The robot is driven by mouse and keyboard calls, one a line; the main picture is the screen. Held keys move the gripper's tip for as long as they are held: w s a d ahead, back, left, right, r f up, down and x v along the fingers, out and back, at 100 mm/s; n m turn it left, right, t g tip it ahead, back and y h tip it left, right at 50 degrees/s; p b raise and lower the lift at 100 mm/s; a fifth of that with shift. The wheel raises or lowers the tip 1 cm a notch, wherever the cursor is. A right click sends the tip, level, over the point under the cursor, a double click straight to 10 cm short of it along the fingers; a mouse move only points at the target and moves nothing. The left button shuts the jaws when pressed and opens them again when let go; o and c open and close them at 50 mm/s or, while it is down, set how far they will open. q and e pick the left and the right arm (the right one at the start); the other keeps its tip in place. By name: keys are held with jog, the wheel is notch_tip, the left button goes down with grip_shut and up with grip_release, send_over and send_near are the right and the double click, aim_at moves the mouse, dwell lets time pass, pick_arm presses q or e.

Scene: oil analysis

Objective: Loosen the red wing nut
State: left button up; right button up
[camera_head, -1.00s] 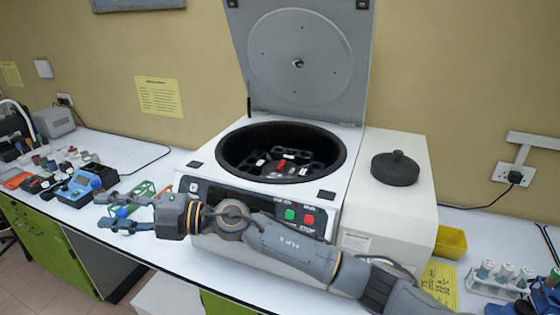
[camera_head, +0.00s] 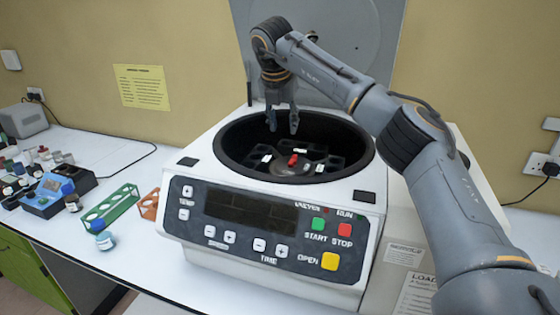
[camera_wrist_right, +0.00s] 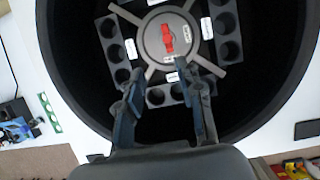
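The red wing nut (camera_head: 293,160) sits at the centre of the rotor (camera_head: 300,169), inside the open black bowl of the centrifuge (camera_head: 270,240). In the right wrist view the red wing nut (camera_wrist_right: 167,39) lies on a round grey hub (camera_wrist_right: 150,40), with dark tube holders around it. My right gripper (camera_head: 282,128) points down over the back left part of the bowl, apart from the nut. Its fingers are spread with nothing between them, and in the wrist view the gripper (camera_wrist_right: 152,75) shows the nut beyond the fingertips. My left gripper is not in view.
The raised lid (camera_head: 390,35) stands behind the bowl, and the bowl's rim surrounds the rotor.

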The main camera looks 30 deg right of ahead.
jog(key=p, duration=0.3)
send_near(293, 158)
jog(key=x, duration=0.5)
jog(key=shift+w+r+p, duration=0.1)
jog(key=shift+p, duration=0.25)
jog(key=shift+p+x, duration=0.35)
jog(key=shift+x, duration=0.85)
jog(key=shift+f, duration=0.45)
jog(key=shift+w+d+f, duration=0.1)
jog(key=shift+f, duration=0.1)
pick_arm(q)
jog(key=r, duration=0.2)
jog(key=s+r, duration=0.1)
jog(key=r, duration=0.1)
pick_arm(e)
grip_shut()
